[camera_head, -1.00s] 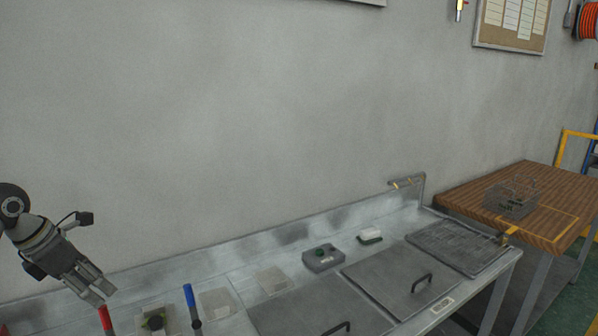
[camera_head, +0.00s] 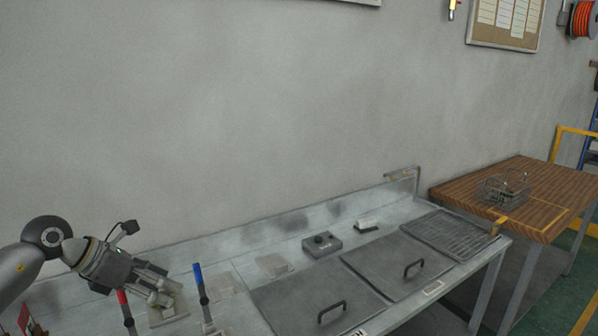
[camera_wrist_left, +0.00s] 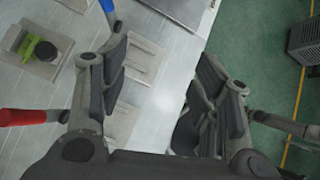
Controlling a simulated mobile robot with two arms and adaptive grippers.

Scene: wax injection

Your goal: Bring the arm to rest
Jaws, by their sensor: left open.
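My left gripper (camera_head: 166,291) is at the lower left of the head view, above the left end of the grey metal bench (camera_head: 240,264). Its fingers are apart and nothing shows between them. In the left wrist view the two fingers of the gripper (camera_wrist_left: 160,85) stand wide apart over the bench top (camera_wrist_left: 165,35) and the green floor (camera_wrist_left: 255,50). My right gripper is in neither view.
A red handle (camera_head: 126,308) and a blue handle (camera_head: 199,280) stand close to the gripper. Two lidded tanks (camera_head: 318,290), a grey control box (camera_head: 322,244) and a drain grate (camera_head: 450,234) lie rightward. A wooden table (camera_head: 500,180) holds a wire basket (camera_head: 503,190).

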